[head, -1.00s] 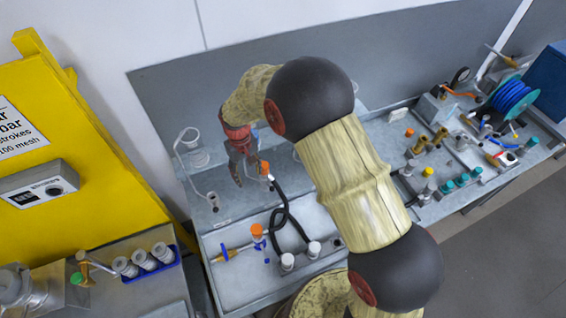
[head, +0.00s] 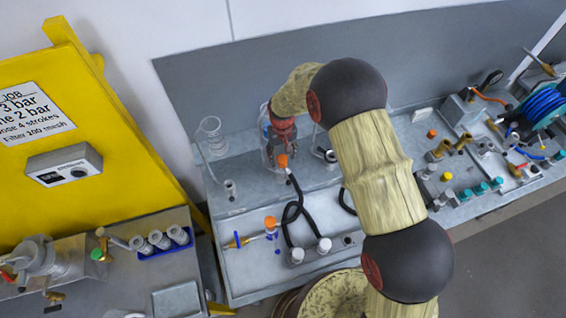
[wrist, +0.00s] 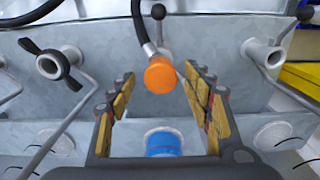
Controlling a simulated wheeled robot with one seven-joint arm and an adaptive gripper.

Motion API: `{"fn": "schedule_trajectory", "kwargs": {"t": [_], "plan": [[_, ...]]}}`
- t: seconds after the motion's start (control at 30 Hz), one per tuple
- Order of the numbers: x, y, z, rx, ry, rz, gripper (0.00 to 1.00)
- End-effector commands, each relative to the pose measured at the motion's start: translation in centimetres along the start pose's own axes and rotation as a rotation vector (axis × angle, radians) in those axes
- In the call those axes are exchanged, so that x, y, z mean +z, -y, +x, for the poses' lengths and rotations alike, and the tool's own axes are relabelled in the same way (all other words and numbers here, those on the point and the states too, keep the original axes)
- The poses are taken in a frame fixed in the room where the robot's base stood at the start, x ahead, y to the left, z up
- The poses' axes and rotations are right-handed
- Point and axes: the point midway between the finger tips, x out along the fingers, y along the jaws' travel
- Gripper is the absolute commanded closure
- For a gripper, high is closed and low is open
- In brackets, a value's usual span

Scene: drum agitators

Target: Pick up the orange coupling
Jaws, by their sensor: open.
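The orange coupling (head: 283,160) is a short orange cap at the end of a black hose, above the grey bench. In the wrist view the orange coupling (wrist: 160,75) appears in the gap between my fingertips, hose running up from it. My gripper (wrist: 158,88) is open, with yellow pads on both sides and clear space between each pad and the coupling. I cannot tell whether the coupling is between the tips or just beyond them. In the head view my gripper (head: 283,142) is just behind the coupling, its fingers small and partly hidden.
A second orange cap (head: 270,222) stands on the lower bench, left of the looped black hose (head: 291,211). A blue cylinder (wrist: 163,143) shows below the coupling in the wrist view. White fittings (head: 297,256) stand in front. A yellow panel (head: 45,190) is left.

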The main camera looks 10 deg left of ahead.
Motion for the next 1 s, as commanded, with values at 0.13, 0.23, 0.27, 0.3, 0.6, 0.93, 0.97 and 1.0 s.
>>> {"fn": "schedule_trajectory", "kwargs": {"t": [0.13, 0.23, 0.27, 0.3, 0.6, 0.93, 0.97, 1.0], "plan": [[0.1, 0.1, 1.8, 0.0, 0.002, 0.0, 0.49], [0.1, 0.1, 2.6, 0.0, 0.0, 0.0, 0.49], [0.1, 0.1, 2.7, 0.0, 0.0, 0.0, 0.49], [0.1, 0.1, 2.7, 0.0, 0.0, 0.0, 0.49], [0.1, 0.1, 2.7, 0.0, 0.0, 0.0, 0.57], [0.1, 0.1, 2.7, 0.0, 0.0, 0.0, 0.75], [0.1, 0.1, 2.7, 0.0, 0.0, 0.0, 0.77], [0.1, 0.1, 2.7, 0.0, 0.0, 0.0, 0.79]]}}
